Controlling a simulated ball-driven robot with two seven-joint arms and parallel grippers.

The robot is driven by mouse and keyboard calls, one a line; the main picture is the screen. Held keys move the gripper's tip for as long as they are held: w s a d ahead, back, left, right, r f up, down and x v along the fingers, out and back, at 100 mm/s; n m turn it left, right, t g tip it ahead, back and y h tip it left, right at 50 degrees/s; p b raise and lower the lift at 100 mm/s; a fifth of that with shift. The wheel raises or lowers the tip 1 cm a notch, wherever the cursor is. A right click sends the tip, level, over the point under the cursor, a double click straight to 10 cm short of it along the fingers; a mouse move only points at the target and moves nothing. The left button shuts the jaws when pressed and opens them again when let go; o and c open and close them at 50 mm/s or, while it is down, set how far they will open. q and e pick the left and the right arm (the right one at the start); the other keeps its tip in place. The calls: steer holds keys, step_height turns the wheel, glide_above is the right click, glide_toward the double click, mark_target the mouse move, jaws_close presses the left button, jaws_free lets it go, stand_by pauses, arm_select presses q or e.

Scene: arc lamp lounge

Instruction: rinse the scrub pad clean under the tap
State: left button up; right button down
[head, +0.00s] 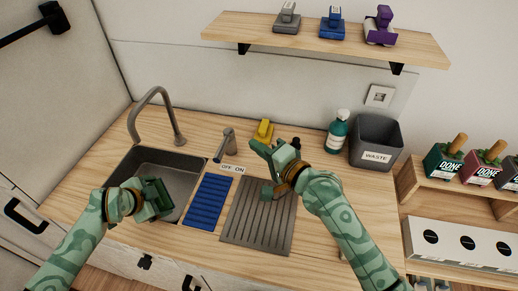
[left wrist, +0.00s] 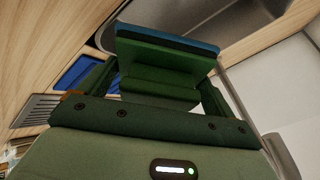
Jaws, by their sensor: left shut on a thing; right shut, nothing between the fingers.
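My left gripper (head: 148,197) is shut on the scrub pad (head: 160,194), a dark green block, over the near right part of the sink. In the left wrist view the pad (left wrist: 165,50) shows a blue layer along its far edge, between my fingers. The grey curved tap (head: 158,98) arches over the back of the sink (head: 180,175); no water shows. The tap lever (head: 226,143) stands behind a label reading OFF and ON. My right gripper (head: 268,147) is shut and empty, right of the lever near a yellow-topped item (head: 264,130).
A blue ribbed mat (head: 209,200) and a grey ribbed drainboard (head: 258,228) lie right of the sink. A teal bottle (head: 337,131) and the WASTE bin (head: 376,140) stand at the right. A shelf (head: 330,38) hangs above.

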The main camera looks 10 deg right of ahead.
mark_target(159, 201)
arm_select(q)
steer(key=shift+s+d+r+p, duration=0.2)
steer(key=shift+s+r+p, duration=0.55)
steer(key=shift+p, duration=1.05)
steer(key=shift+s+d+r+p, duration=0.2)
steer(key=shift+s+r+p, duration=0.55)
steer(key=shift+p, duration=1)
steer(key=shift+s, duration=0.2)
steer(key=shift+f, duration=0.1)
steer(key=shift+f, duration=0.1)
